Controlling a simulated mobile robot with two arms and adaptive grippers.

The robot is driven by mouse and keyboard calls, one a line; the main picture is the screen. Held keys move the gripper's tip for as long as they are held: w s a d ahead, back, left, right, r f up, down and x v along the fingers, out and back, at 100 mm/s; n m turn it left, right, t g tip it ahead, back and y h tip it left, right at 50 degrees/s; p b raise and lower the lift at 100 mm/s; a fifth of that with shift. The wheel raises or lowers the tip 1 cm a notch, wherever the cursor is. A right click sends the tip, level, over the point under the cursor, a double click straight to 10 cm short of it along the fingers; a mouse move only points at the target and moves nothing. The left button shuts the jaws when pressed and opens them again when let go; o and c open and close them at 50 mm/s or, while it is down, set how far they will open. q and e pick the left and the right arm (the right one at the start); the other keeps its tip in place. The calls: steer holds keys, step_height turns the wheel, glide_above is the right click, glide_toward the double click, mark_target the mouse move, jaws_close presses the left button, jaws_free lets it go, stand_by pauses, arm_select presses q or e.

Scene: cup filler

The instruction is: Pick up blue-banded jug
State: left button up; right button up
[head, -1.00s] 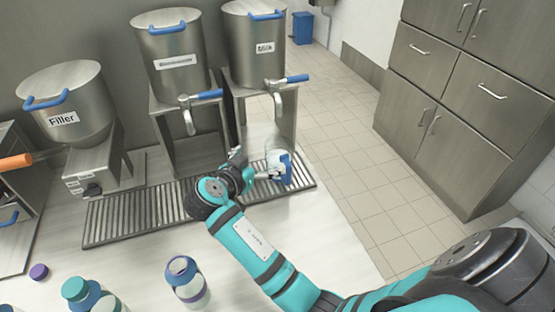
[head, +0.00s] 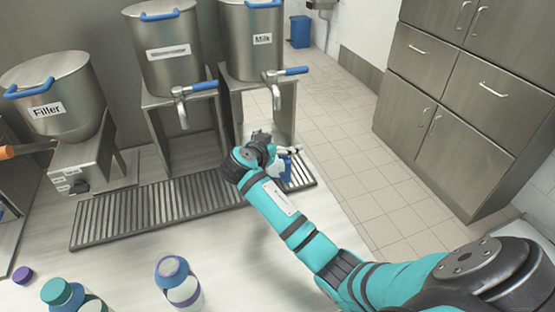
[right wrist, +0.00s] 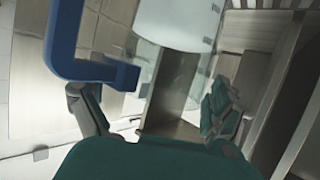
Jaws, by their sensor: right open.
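A clear, whitish jug with a blue handle (head: 287,168) stands at the right end of the drip grate, mostly hidden behind my right gripper in the head view. Its blue band cannot be made out. In the right wrist view the pale jug body (right wrist: 178,22) is at the top and its blue handle (right wrist: 66,45) at the left. My right gripper (head: 275,147) is at the jug, and in the wrist view (right wrist: 150,100) its fingers are spread apart below the jug body, the left one near the handle. Contact cannot be told. My left gripper is not in view.
The slotted drip grate (head: 150,212) runs along the counter. A blue-capped bottle (head: 180,285), a teal-capped bottle (head: 65,297) and a purple cap (head: 22,275) are in front.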

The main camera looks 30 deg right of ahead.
steer(key=shift+r, duration=0.1)
steer(key=shift+a, duration=0.1)
steer(key=shift+c, duration=0.8)
steer(key=c, duration=1.4)
steer(key=shift+c, duration=0.2)
steer(key=shift+r, duration=0.15)
steer(key=shift+r+p, duration=0.25)
steer(key=shift+p, duration=0.1)
step_height(320, 180, up, 4)
steer(key=shift+f+p, duration=0.25)
steer(key=shift+p, duration=1)
steer(key=s+a+p, duration=0.1)
steer(key=s+a, duration=0.7)
steer(key=a, duration=0.5)
steer(key=shift+s+a+r+p, duration=0.2)
steer(key=shift+s+r+p, duration=0.1)
steer(key=shift+s+r, duration=0.1)
